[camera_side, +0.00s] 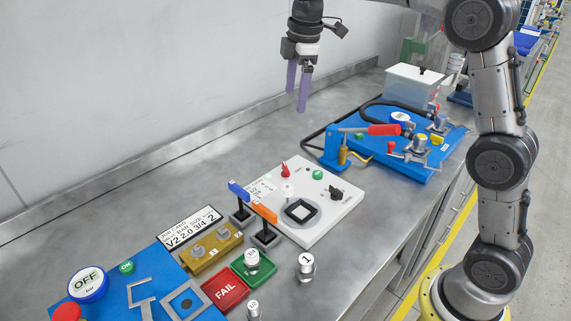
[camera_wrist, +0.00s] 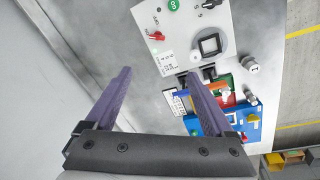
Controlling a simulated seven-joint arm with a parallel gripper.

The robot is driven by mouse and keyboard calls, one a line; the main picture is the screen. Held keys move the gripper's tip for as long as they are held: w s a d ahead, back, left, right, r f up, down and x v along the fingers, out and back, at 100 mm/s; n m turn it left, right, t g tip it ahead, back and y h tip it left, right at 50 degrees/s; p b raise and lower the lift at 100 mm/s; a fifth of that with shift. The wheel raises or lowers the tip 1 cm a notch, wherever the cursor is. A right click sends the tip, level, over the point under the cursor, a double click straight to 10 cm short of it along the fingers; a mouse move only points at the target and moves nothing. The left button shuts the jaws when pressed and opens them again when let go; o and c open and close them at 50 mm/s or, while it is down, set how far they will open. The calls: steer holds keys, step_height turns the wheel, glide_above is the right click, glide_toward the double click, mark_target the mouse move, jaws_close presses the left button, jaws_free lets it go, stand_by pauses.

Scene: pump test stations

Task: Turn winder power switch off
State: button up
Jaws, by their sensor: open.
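A light grey control box (camera_side: 318,222) stands on the steel bench; it also shows in the wrist view (camera_wrist: 180,48). On it are a red lever switch (camera_side: 284,169), a green button (camera_side: 318,174), a black rotary knob (camera_side: 337,193) and a black-framed square (camera_side: 301,211). The red lever (camera_wrist: 156,36) and the knob (camera_wrist: 211,4) also show in the wrist view. My gripper (camera_side: 297,98) is open and empty, with purple fingers pointing down, well above the bench and behind the box.
A blue fixture with a red-handled clamp (camera_side: 384,130) stands right of the box. Blue (camera_side: 239,189) and orange (camera_side: 264,212) flags on black stands are close to its left. Trays, metal weights and a blue station (camera_side: 165,265) lie at front left. A wall runs behind the bench.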

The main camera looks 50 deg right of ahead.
steer(key=g, duration=0.2)
glide_toward(286, 166)
step_height(286, 166, down, 9)
steer(key=shift+s+a+f, duration=0.1)
stand_by(0.3)
